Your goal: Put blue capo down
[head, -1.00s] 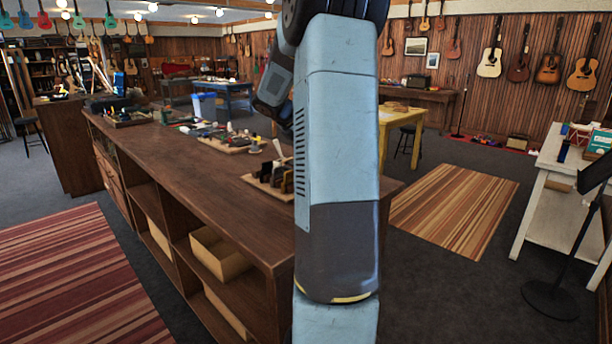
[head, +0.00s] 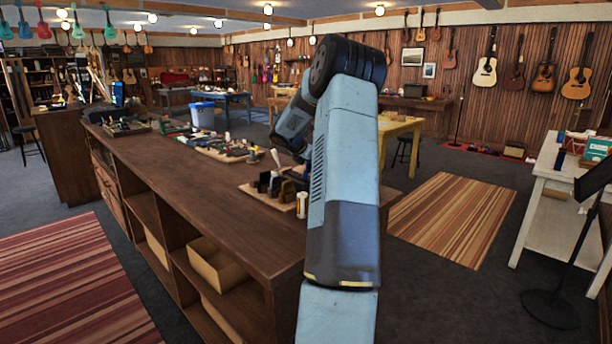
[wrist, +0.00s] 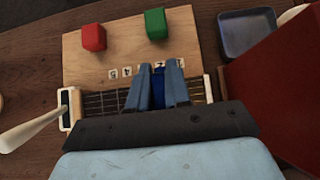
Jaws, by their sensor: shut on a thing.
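My gripper (wrist: 158,68) is shut on the blue capo (wrist: 158,88) in the wrist view, with one finger on each side of it. The capo is over the fretted neck (wrist: 105,102) on a light wooden board (wrist: 120,56). I cannot tell whether it touches the neck. Small number labels run along the neck's far side. A red capo (wrist: 93,37) and a green capo (wrist: 156,24) sit on the board beyond the labels. In the head view my arm hides the gripper and the blue capo.
A grey-blue tray (wrist: 247,32) and a large red object (wrist: 275,85) lie right of the board in the wrist view. A white handle-like piece (wrist: 30,130) is at left. In the head view, the long wooden counter (head: 185,180) holds several tools; its near-left top is clear.

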